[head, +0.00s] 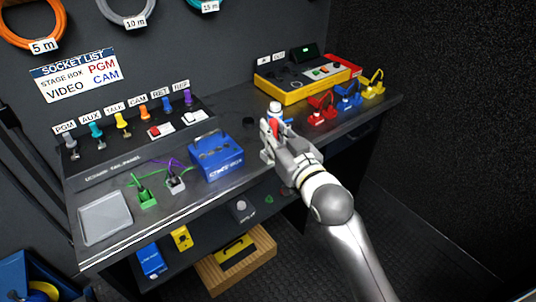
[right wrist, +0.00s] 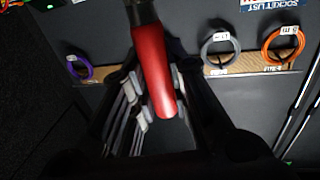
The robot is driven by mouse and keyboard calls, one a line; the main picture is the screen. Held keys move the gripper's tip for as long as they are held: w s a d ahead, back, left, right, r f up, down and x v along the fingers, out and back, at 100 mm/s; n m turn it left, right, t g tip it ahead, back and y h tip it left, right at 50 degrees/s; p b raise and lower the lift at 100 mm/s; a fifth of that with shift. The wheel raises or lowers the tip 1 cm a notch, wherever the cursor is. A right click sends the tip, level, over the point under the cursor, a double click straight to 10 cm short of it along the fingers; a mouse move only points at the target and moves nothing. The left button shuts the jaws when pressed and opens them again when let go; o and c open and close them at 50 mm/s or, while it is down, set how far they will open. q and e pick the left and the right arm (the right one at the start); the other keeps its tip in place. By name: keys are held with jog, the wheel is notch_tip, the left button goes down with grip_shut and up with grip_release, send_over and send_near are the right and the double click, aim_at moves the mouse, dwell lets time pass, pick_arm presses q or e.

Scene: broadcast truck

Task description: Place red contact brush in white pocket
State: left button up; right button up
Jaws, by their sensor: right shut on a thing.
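My right gripper (head: 272,140) is shut on the red contact brush and holds it above the desk's front middle. In the right wrist view the brush's red body (right wrist: 152,72) runs between the fingers (right wrist: 155,98), with a dark part at its upper end. In the head view a red part (head: 275,127) shows at the fingers, with a white top (head: 274,107) above it. I cannot clearly make out a white pocket. A pale grey square tray (head: 105,218) lies at the desk's left front. My left gripper is not in view.
A blue box (head: 216,156) stands left of my gripper. Red (head: 320,108), blue (head: 348,96) and yellow (head: 373,84) holders stand at right, before a yellow-red console (head: 300,80). Green (head: 147,196) and grey (head: 175,181) pieces sit at left. A wooden crate (head: 238,268) is below.

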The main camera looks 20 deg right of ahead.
jog(key=w+d+f, duration=0.1)
jog(key=w+f, duration=0.3)
jog(key=w+d+f, duration=0.1)
jog(key=w+f, duration=0.3)
jog(key=w+d+f, duration=0.1)
jog(key=w+f, duration=0.3)
jog(key=shift+w+f, duration=0.1)
jog(key=shift+w, duration=0.1)
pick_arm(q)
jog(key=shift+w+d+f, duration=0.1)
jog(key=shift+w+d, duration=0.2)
pick_arm(e)
jog(key=shift+f, duration=0.1)
jog(key=shift+f, duration=0.1)
jog(key=shift+f+b, duration=0.15)
jog(key=shift+b, duration=0.15)
jog(key=o, duration=0.9)
jog(key=shift+c, duration=0.2)
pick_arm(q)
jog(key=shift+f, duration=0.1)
